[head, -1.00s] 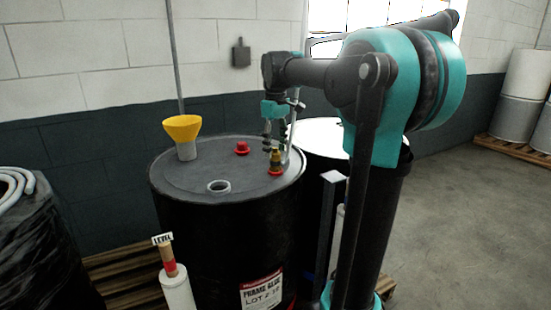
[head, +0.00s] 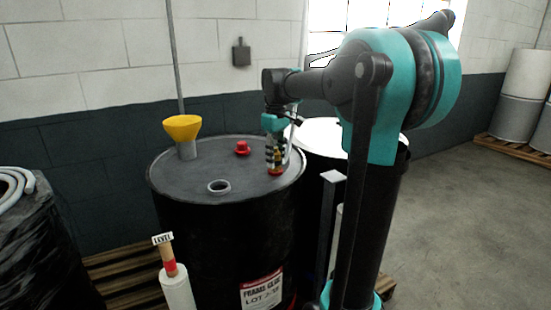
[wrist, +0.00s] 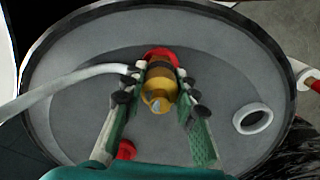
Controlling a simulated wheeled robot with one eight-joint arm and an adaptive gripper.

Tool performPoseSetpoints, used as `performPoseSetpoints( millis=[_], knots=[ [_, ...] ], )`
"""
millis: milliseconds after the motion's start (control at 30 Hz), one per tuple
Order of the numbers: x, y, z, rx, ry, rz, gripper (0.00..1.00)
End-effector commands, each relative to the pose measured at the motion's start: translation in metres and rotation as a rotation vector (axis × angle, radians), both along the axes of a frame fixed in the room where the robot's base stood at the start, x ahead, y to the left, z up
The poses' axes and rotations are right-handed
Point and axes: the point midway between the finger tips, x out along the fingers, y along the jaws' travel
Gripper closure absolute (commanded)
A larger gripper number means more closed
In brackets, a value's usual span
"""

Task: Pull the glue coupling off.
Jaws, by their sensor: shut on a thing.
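The glue coupling (wrist: 158,88) is a brass fitting on a red base at the right side of the black drum's lid (head: 205,165). My gripper (head: 275,160) points down over it, and in the wrist view my gripper (wrist: 160,78) has one finger on each side of the brass body. The fingers are shut on the coupling. In the head view they hide most of it, and only a little brass and the red base show. A pale hose (wrist: 75,82) runs to the coupling from the left in the wrist view. The coupling sits upright on the lid.
A yellow funnel (head: 183,128) stands at the lid's back left. A red cap (head: 242,148) and an open white-rimmed hole (head: 218,187) are on the lid. A second drum with a white top (head: 325,133) stands close behind on the right.

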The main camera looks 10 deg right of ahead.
Motion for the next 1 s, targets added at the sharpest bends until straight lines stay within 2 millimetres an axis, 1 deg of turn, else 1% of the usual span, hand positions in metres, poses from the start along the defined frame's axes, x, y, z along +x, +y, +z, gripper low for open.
performPoseSetpoints(
  millis=[33,100,133,333,1000],
  knots=[
    [0.0,0.0,0.0,0.0,0.0,0.0,0.91],
    [0.0,0.0,0.0,0.0,0.0,0.0,0.99],
    [0.0,0.0,0.0,0.0,0.0,0.0,1.0],
    [0.0,0.0,0.002,0.0,0.0,0.0,1.0],
    [0.0,0.0,0.021,0.0,0.0,0.0,1.0]
  ],
)
